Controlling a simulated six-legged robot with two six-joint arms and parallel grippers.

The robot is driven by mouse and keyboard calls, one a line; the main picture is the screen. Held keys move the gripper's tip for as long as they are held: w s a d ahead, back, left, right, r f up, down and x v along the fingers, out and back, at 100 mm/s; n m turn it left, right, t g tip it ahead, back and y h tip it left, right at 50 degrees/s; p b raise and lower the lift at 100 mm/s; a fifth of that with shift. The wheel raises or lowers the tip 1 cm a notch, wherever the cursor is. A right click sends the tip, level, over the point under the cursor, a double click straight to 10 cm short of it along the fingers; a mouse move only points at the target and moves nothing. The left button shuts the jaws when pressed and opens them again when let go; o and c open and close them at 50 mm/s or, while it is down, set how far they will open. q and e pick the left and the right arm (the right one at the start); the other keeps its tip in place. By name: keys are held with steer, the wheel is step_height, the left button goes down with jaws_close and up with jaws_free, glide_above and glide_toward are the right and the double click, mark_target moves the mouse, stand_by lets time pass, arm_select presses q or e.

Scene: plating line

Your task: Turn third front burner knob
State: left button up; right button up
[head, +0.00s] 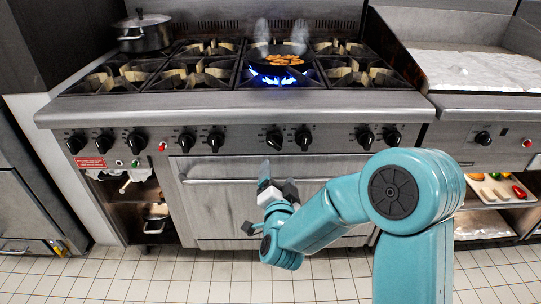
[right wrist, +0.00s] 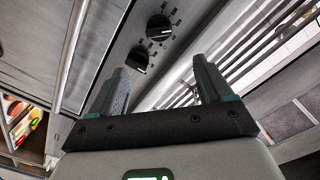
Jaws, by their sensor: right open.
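The range front panel carries a row of black knobs in pairs. The third pair, below the lit burner, has a left knob (head: 274,141) and a right knob (head: 303,139). My right gripper (head: 277,178) is in front of the oven door, just below this pair, apart from it. Its fingers are open and empty. In the right wrist view two knobs, one farther up (right wrist: 158,28) and one lower (right wrist: 137,58), show beyond the open gripper (right wrist: 160,72). No finger visibly touches a knob. My left gripper is not in view.
A black pan (head: 275,66) with orange food smokes over a blue flame (head: 270,80). A lidded pot (head: 143,35) stands at the back left. The oven handle (head: 235,181) runs behind my gripper. A food tray (head: 500,190) sits on the right shelf.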

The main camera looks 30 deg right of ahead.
mark_target(275, 147)
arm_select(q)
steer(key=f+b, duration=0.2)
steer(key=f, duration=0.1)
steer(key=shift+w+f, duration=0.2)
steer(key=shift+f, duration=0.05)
arm_select(e)
steer(key=x, duration=1.6)
steer(key=shift+w+a+f, duration=0.1)
steer(key=shift+w+f, duration=0.15)
steer(key=shift+f, duration=0.1)
arm_select(q)
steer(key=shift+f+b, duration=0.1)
steer(key=shift+b, duration=0.2)
arm_select(e)
steer(key=c, duration=1)
